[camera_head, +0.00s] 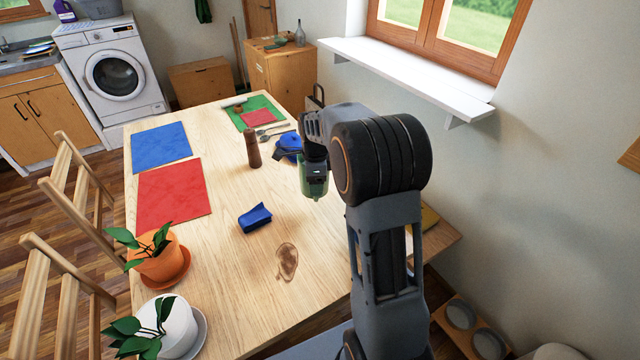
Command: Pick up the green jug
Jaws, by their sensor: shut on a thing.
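The green jug (306,182) is a translucent green vessel near the right side of the wooden table, upright as far as I can see. My gripper (316,172) is shut on the green jug from above. My gripper and arm hide the jug's top and right side. I cannot tell whether its base touches the table or hangs just above it.
A folded blue cloth (255,217) lies nearer. The window sill (410,78) juts out at right. The table's middle has free room.

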